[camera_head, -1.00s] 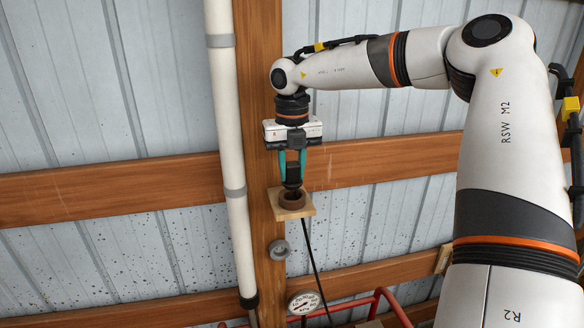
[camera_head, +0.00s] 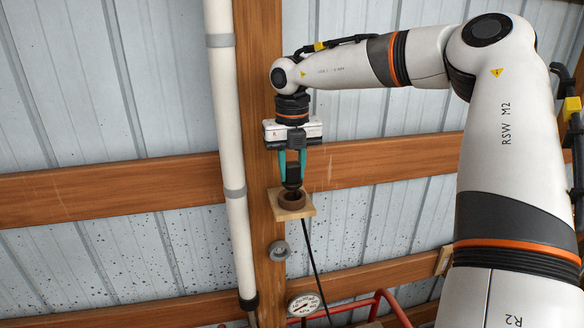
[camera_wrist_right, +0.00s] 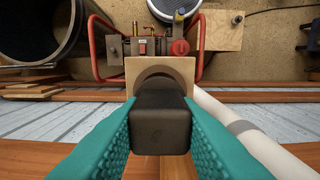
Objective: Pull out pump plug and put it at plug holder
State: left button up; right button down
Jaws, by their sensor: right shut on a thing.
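The black pump plug (camera_head: 293,172) is held between the teal fingers of my right gripper (camera_head: 292,165), which points down and is shut on it. The plug's lower end is at the brown ring of the plug holder (camera_head: 291,199), on a small wooden block fixed to the post. I cannot tell how deep it sits in the ring. A black cord (camera_head: 315,262) hangs below the holder. In the right wrist view the plug (camera_wrist_right: 161,122) fills the space between the fingers, with the holder (camera_wrist_right: 160,68) just beyond it. My left gripper is not in view.
A white vertical pipe (camera_head: 229,130) runs close left of the holder. A grey round fitting (camera_head: 279,250) and a dial gauge (camera_head: 304,303) are below. In the right wrist view, a red-framed pump (camera_wrist_right: 142,47) and a dark barrel (camera_wrist_right: 38,30) stand below.

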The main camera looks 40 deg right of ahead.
jog(key=shift+f, duration=0.2)
jog(key=shift+f+b, duration=1.25)
jog(key=shift+b, duration=0.05)
jog(key=c, duration=1)
grip_release()
jog(key=shift+r, duration=0.1)
jog(key=shift+r, duration=0.5)
notch_tip(320, 180, up, 11)
jog(key=shift+r+b, duration=0.1)
jog(key=shift+b, duration=0.75)
